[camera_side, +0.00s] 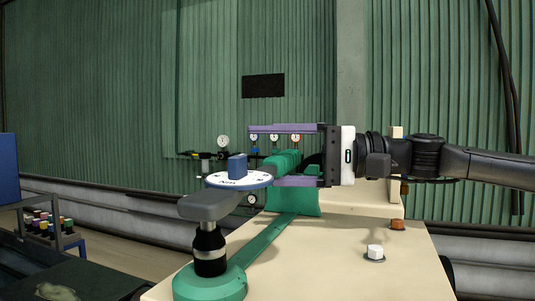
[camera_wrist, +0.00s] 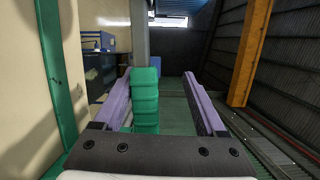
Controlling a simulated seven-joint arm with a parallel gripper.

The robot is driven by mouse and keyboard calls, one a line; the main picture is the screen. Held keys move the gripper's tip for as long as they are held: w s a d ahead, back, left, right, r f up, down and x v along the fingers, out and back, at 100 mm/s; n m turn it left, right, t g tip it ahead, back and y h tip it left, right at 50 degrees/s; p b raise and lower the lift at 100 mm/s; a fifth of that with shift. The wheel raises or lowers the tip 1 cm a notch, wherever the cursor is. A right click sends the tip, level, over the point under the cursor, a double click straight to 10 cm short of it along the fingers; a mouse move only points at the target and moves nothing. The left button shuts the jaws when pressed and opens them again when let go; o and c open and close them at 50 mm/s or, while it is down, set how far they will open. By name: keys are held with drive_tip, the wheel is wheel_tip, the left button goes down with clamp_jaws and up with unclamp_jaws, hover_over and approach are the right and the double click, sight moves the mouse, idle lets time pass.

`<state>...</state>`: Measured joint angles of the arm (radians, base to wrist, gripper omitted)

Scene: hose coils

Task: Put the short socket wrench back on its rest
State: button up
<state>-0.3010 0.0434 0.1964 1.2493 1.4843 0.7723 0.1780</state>
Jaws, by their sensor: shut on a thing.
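My gripper (camera_side: 262,155) reaches in from the right, its two purple fingers one above the other. They also show in the wrist view (camera_wrist: 158,80) with a wide gap between them. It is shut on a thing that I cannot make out. A green ribbed block (camera_side: 308,204) stands on the bench behind the lower finger; its ribs (camera_wrist: 146,103) show between the fingers in the wrist view, with a gap to the right finger. I cannot clearly pick out the short socket wrench or its rest in either view.
A white dial disc (camera_side: 222,182) with a blue block (camera_side: 237,168) sits over a grey arm (camera_side: 208,207) and black post (camera_side: 209,243) on a round green base (camera_side: 210,284), close to the lower fingertip. White (camera_side: 375,251) and brown (camera_side: 398,224) knobs stand on the cream bench (camera_side: 330,265).

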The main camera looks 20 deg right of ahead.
drive_tip(key=shift+f, duration=0.1)
drive_tip(key=shift+f, duration=0.35)
drive_tip(key=shift+f, duration=0.15)
drive_tip(key=shift+f, duration=0.55)
drive_tip(key=shift+d+r, duration=0.1)
idle(0.6)
drive_tip(key=shift+r, duration=1.4)
drive_tip(key=shift+f, duration=0.1)
drive_tip(key=shift+f, duration=0.1)
